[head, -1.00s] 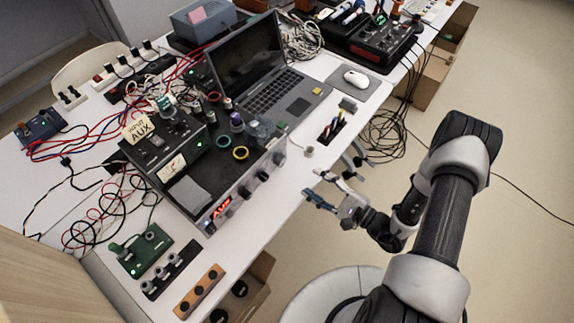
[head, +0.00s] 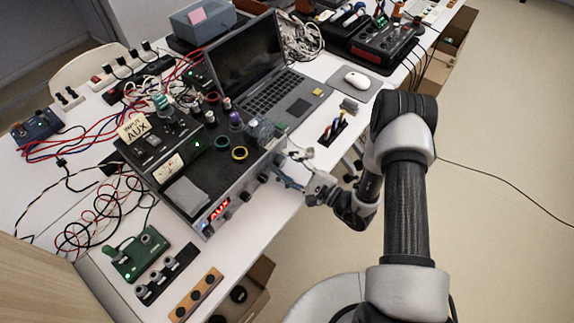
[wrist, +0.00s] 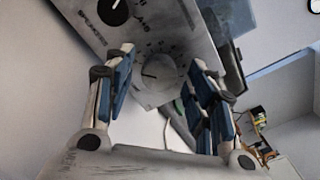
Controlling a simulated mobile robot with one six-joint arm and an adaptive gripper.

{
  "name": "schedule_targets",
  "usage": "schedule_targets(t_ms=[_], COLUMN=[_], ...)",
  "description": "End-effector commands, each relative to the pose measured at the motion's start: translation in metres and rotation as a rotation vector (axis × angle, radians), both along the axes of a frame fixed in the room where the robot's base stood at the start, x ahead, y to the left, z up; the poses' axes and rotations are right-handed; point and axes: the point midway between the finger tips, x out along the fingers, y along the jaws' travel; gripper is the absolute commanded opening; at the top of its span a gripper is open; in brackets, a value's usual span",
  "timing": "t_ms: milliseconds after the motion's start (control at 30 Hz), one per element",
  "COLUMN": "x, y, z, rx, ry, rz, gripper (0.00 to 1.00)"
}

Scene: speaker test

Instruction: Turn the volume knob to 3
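The amplifier's front panel (head: 232,193) faces the right side of the desk, with a red lit AUX display at its near end. In the wrist view, a pale round knob (wrist: 158,78) with a dark pointer line and a ring of marks sits on the panel. It looks like the volume knob; the numbers are too blurred to read. My gripper (head: 281,168) is at the far end of the panel. In the wrist view its blue-padded fingers (wrist: 163,60) are open, one on each side of the pale knob; contact cannot be told. The head view hides this knob behind my gripper.
A black knob (wrist: 114,13) marked SPEAKERS sits beside the pale knob. On the desk are a laptop (head: 272,95), a mouse (head: 356,80) and a small rack of screwdrivers (head: 331,133). The floor (head: 490,220) right of the desk is mostly clear.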

Motion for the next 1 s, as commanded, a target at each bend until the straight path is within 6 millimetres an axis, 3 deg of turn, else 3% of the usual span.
schedule_targets(t_ms=[633, 1000], x=[-0.0004, -0.0004], y=[-0.0002, -0.0003], z=[-0.0003, -0.0001], rx=[0.0, 0.036], ry=[0.0, 0.047], rz=[0.0, 0.0], gripper=[0.07, 0.06])
